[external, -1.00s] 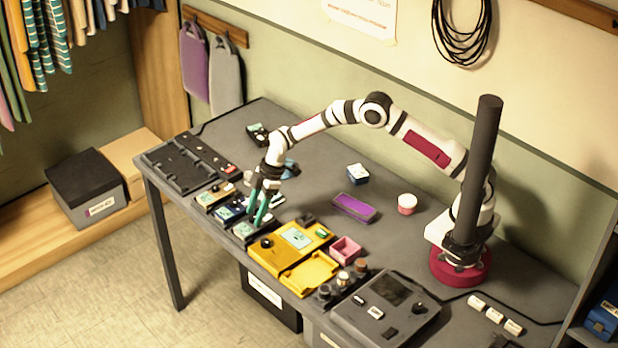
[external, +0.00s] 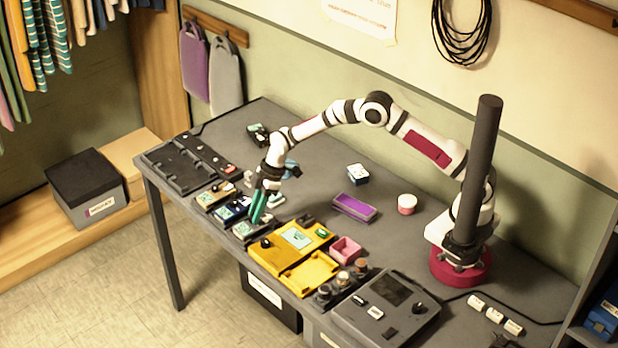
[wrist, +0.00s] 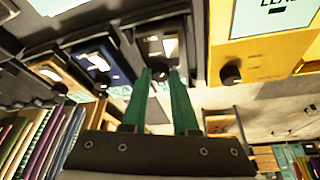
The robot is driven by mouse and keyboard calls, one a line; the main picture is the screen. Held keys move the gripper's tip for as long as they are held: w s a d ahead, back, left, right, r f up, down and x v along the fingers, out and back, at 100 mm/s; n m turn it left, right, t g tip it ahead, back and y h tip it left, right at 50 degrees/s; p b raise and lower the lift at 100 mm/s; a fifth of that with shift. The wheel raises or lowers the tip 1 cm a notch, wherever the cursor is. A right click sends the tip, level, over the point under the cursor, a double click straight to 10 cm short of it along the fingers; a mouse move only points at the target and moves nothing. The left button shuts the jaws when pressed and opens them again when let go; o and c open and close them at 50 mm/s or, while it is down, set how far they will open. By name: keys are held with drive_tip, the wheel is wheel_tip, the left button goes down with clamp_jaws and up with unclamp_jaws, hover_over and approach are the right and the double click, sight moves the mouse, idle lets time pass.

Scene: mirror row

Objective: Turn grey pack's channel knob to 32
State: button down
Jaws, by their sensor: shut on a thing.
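The grey pack (external: 245,232) stands in the row near the table's front edge, between the dark blue pack (external: 231,212) and the yellow unit (external: 268,258). It also shows in the wrist view (wrist: 148,47), with a pale label or screen on it. My gripper (external: 255,220) has green fingers pointing down at the grey pack. In the wrist view my gripper (wrist: 161,74) is shut on the pack's dark channel knob (wrist: 160,73), with one finger on each side. The fingers partly hide the knob, and its setting cannot be read.
An orange-tan pack (external: 213,196) stands left of the blue one. A black tray rack (external: 180,168) lies at the table's far left. A pink box (external: 345,249), purple tray (external: 354,208) and grey console (external: 387,306) lie to the right. The table's middle behind the row is fairly clear.

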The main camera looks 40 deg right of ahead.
drive_tip(key=shift+m, duration=0.4)
drive_tip(key=m, duration=0.1)
drive_tip(key=m+t, duration=0.1)
drive_tip(key=m, duration=0.1)
drive_tip(key=shift+s+a+h, duration=0.15)
drive_tip(key=shift+s+h, duration=0.05)
drive_tip(key=shift+h, duration=0.2)
drive_tip(key=m+t+h, duration=0.1)
drive_tip(key=m, duration=0.3)
drive_tip(key=shift+a, duration=0.15)
drive_tip(key=m+h, duration=0.1)
drive_tip(key=m, duration=0.2)
drive_tip(key=shift+s+a+t, duration=0.1)
drive_tip(key=shift+a+t, duration=0.05)
drive_tip(key=shift+t, duration=0.25)
drive_tip(key=shift+a+m+h, duration=0.1)
drive_tip(key=shift+m+h, duration=0.8)
drive_tip(key=shift+m, duration=1.1)
drive_tip(key=c, duration=0.7)
unclamp_jaws()
drive_tip(key=shift+o, duration=0.2)
